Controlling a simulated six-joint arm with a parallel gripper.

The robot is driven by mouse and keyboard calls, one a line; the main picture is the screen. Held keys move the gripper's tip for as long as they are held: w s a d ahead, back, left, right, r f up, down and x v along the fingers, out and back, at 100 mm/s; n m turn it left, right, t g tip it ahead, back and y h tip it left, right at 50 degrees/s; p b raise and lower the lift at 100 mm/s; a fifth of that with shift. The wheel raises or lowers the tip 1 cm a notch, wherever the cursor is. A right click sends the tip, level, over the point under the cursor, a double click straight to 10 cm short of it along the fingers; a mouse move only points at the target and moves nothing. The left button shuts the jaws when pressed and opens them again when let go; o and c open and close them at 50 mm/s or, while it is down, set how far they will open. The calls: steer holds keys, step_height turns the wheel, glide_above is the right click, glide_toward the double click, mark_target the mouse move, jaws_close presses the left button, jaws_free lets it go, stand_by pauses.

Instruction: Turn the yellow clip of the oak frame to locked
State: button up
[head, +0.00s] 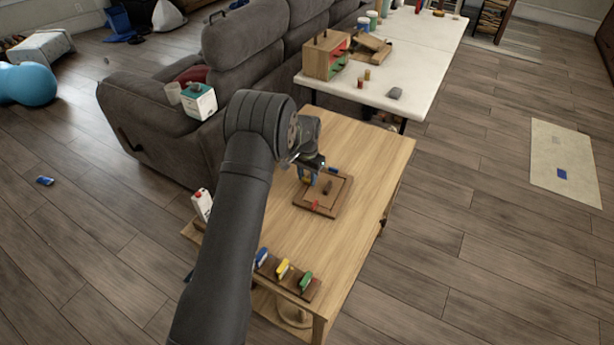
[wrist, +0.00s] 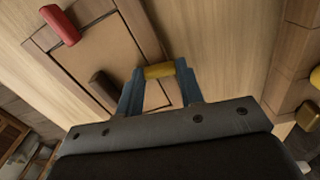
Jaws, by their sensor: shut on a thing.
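The oak frame (head: 335,207) lies flat on the wooden table, with a brown inner panel and a dark brown knob (head: 327,187). A red clip (head: 314,204) sits on its near edge and also shows in the wrist view (wrist: 60,25). The yellow clip (wrist: 158,71) is between the blue fingertips of my gripper (wrist: 158,74), which is shut on it at the frame's edge. In the head view my gripper (head: 307,178) is at the frame's left side and hides most of the clip. A small dark blue part (head: 333,170) shows at the far edge. I cannot tell the clip's exact angle.
A wooden rack (head: 290,283) with blue, yellow and green pieces stands at the table's near end. A white bottle (head: 203,204) is at the left edge. The grey sofa (head: 170,120) borders the table's left; the table right of the frame is clear.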

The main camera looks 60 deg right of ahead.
mark_target(307, 179)
steer(key=shift+n, duration=0.8)
steer(key=o, duration=1)
step_height(307, 179, up, 18)
steer(key=shift+f, duration=0.25)
step_height(307, 179, down, 18)
steer(key=shift+r, duration=0.25)
